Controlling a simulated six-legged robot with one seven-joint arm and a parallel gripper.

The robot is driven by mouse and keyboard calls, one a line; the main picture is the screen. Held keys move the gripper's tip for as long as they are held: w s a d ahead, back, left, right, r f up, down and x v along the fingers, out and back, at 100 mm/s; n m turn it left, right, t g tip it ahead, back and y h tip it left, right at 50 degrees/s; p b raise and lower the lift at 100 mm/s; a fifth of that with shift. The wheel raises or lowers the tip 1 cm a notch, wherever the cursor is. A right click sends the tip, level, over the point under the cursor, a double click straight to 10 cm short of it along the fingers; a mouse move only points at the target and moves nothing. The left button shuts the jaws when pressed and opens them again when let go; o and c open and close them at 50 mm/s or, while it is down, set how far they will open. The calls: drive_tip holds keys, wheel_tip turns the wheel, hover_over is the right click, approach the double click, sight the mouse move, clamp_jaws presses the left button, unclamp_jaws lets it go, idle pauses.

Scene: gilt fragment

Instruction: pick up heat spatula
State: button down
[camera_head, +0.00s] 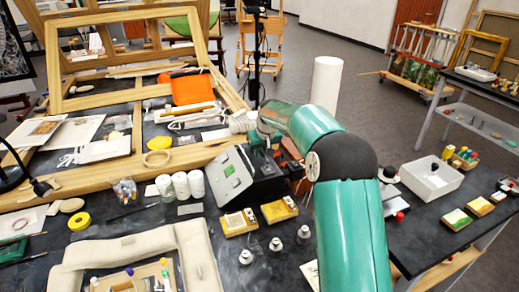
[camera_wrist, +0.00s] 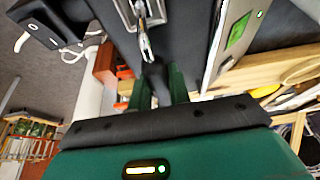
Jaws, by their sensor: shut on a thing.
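My gripper (camera_wrist: 160,88) shows in the wrist view with its two green fingers closed on a slim dark handle, which I take to be the heat spatula (camera_wrist: 158,76). A shiny metal piece (camera_wrist: 145,38) lies just beyond the handle; I cannot tell whether it is the spatula's tip or part of a holder. The control box (camera_head: 244,174) with a green screen stands on the table, and its panel also fills the upper right of the wrist view (camera_wrist: 231,40). In the head view my green arm reaches over the box and hides most of the fingers and the spatula.
Three white jars (camera_head: 181,186) stand left of the box. A large wooden frame (camera_head: 100,175) covers the left table. A white roll (camera_head: 326,84) stands behind my arm.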

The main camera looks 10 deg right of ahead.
drive_tip(key=shift+r, duration=0.15)
drive_tip(key=shift+r, duration=0.55)
drive_tip(key=s+a+r, duration=0.2)
drive_tip(key=s+r, duration=0.4)
drive_tip(key=s+a+r, duration=0.2)
drive_tip(key=s+r, duration=0.3)
drive_tip(key=s, duration=0.2)
drive_tip(key=shift+s+a+r, duration=0.2)
drive_tip(key=shift+a+r, duration=0.05)
drive_tip(key=shift+r, duration=0.1)
drive_tip(key=shift+s, duration=0.1)
